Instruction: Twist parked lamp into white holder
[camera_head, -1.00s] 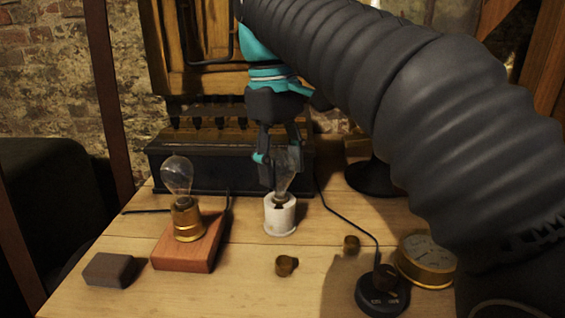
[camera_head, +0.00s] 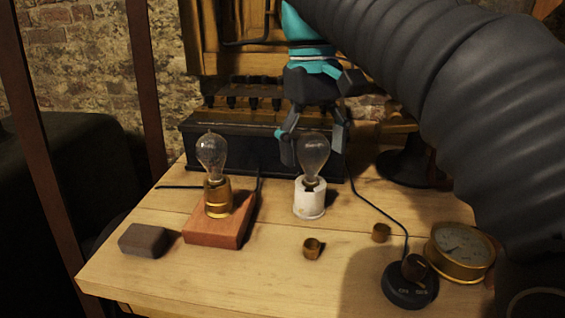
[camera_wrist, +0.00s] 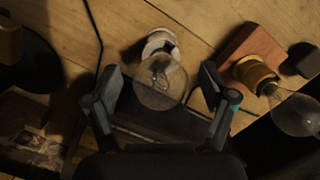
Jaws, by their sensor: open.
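A clear glass lamp (camera_head: 313,152) stands upright in the white holder (camera_head: 309,198) on the table. How deep its base sits cannot be seen. My gripper (camera_head: 314,145) is open around or just behind this lamp, with a finger on either side. In the wrist view my open gripper (camera_wrist: 165,98) has the lamp's bulb (camera_wrist: 160,84) between its fingers, with gaps on both sides, and the white holder (camera_wrist: 163,42) beyond. A second clear lamp (camera_head: 212,158) stands in a brass holder (camera_head: 217,197) on a reddish wooden block (camera_head: 215,234), left of the white holder.
A dark box (camera_head: 235,150) stands behind the holders. A grey block (camera_head: 144,240) lies front left. Small brass pieces (camera_head: 313,248), a round black switch (camera_head: 410,285) with a cable, and a brass gauge (camera_head: 460,252) lie to the right. The front middle of the table is mostly clear.

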